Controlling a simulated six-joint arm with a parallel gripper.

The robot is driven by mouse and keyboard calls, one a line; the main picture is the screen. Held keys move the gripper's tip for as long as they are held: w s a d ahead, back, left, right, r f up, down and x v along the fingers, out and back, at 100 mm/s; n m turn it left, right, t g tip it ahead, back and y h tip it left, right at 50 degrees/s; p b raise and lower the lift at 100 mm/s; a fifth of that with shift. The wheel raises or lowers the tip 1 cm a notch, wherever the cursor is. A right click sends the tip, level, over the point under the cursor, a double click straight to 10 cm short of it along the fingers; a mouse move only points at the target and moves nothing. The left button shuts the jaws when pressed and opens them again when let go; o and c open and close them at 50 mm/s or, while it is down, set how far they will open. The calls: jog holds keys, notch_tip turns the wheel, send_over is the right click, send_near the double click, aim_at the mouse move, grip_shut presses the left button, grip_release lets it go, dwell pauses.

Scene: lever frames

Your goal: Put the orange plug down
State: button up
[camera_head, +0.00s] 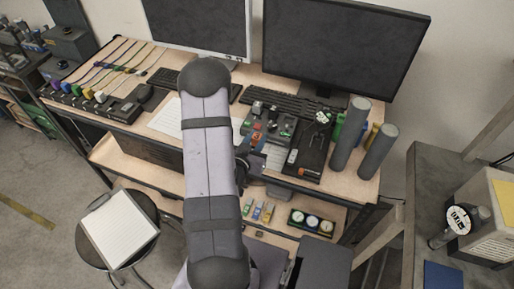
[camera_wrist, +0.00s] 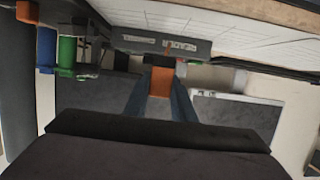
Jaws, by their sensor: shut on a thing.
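In the wrist view, an orange block-like piece, which looks like the orange plug (camera_wrist: 160,81), sits between the two blue-grey fingers of my gripper (camera_wrist: 160,95). My gripper is shut on it. In the head view my gripper (camera_head: 256,161) shows only in part at the right side of my arm, near the front edge of the desk.
A row of coloured plugs (camera_head: 88,92) lies at the desk's left. A dark tray (camera_head: 311,158), two grey cylinders (camera_head: 350,138) and a control box (camera_head: 276,124) crowd its right. Monitors (camera_head: 340,45) stand behind. A lower shelf (camera_head: 130,158) and stool (camera_head: 118,235) are in front.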

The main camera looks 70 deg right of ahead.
jog(key=shift+f, duration=0.55)
jog(key=shift+f, duration=0.1)
jog(key=shift+f+p, duration=0.5)
jog(key=shift+f, duration=1.25)
jog(key=shift+f, duration=0.1)
jog(key=shift+f, duration=0.15)
jog(key=o, duration=1.1)
jog(key=shift+c, duration=0.2)
